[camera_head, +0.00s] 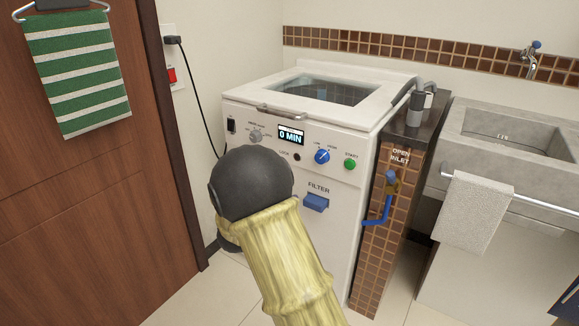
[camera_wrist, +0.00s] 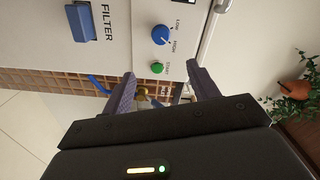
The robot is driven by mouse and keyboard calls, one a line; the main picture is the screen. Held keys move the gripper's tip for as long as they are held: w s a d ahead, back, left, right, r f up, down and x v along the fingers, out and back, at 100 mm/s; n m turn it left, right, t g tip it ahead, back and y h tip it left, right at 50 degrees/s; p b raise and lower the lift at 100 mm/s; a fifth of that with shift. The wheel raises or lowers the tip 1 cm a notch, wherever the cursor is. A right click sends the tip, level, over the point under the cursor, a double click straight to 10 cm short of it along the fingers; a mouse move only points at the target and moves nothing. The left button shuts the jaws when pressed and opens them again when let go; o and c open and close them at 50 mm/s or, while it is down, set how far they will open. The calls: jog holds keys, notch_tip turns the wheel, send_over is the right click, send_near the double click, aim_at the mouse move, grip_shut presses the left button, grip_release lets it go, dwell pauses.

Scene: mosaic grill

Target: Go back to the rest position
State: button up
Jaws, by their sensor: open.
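My gripper (camera_wrist: 160,95) shows in the wrist view, with its two dark fingers apart and nothing seen held between them. It is in front of the white washing machine (camera_head: 268,115), whose green start button (camera_wrist: 157,68) and blue knob (camera_wrist: 161,35) show just beyond the fingers. In the head view my arm, in a pale yellow sleeve with a dark rounded joint, stands before the machine's front and hides part of it. The gripper's fingers are hidden in that view. The machine's display reads 0 MIN and its glass lid (camera_head: 325,90) is down.
A tiled column (camera_head: 376,240) with a blue inlet handle (camera_head: 380,210) stands right of the machine. Further right is a concrete sink (camera_head: 480,130) with a towel (camera_head: 468,212) on its rail. A wooden door (camera_head: 90,190) is at left. A plant (camera_wrist: 295,100) shows in the wrist view.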

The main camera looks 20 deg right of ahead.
jog(key=s+a+f+n+g+y, duration=0.1)
jog(key=s+a+f+n+y, duration=0.5)
jog(key=n+y, duration=0.8)
jog(key=s+f+n+g, duration=0.3)
jog(key=s+n+g, duration=0.55)
jog(key=s, duration=1.15)
notch_tip(320, 180, up, 36)
jog(key=n+t+p, duration=0.1)
jog(key=n+p, duration=0.1)
jog(key=p, duration=3.4)
jog(key=shift+s+a+r, duration=0.15)
jog(key=shift+s+a, duration=0.2)
jog(key=shift+a, duration=0.05)
